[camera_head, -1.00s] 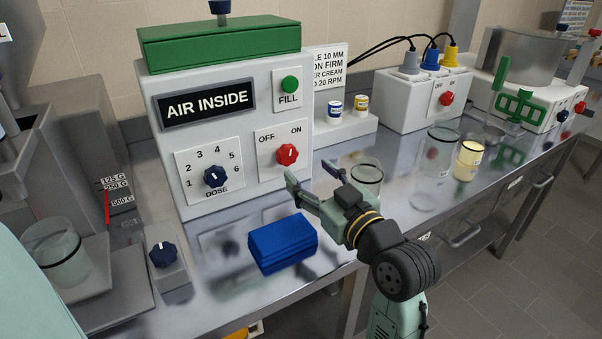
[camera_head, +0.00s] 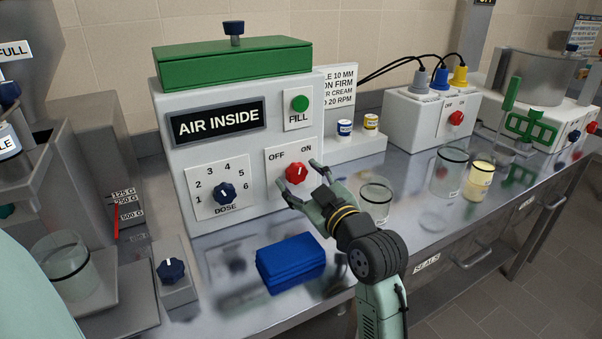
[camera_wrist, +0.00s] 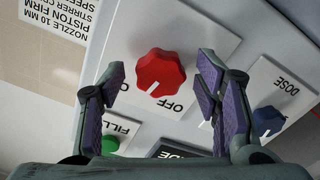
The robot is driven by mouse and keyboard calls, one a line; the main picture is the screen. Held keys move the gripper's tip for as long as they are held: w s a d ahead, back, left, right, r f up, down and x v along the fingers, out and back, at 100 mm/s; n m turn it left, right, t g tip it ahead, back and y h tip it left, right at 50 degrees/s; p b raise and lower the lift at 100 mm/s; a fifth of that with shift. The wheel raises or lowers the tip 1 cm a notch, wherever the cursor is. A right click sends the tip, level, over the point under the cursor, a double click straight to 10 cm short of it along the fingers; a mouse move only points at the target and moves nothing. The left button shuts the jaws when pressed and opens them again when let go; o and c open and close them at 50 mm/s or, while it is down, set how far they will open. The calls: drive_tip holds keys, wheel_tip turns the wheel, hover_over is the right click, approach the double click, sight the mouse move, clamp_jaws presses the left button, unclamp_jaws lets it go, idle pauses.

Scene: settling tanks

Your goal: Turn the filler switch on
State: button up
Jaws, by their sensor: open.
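The filler (camera_head: 240,145) is a white box with a green lid and an "AIR INSIDE" display. Its switch (camera_head: 296,173) is a red knob on a plate marked OFF and ON. My gripper (camera_head: 300,184) is open in front of the switch, with a fingertip on either side of it in the picture. In the wrist view the red switch (camera_wrist: 161,72) shows between the two fingers, with clear gaps on both sides. Its white mark is at the edge near the OFF label.
The dose knob (camera_head: 224,193) is left of the switch and the green fill button (camera_head: 300,103) above it. A glass beaker (camera_head: 376,200) stands right of my gripper.

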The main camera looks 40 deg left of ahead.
drive_tip(key=shift+w+a, duration=0.1)
drive_tip(key=shift+a, duration=0.2)
drive_tip(key=shift+c, duration=0.4)
drive_tip(key=c, duration=1.1)
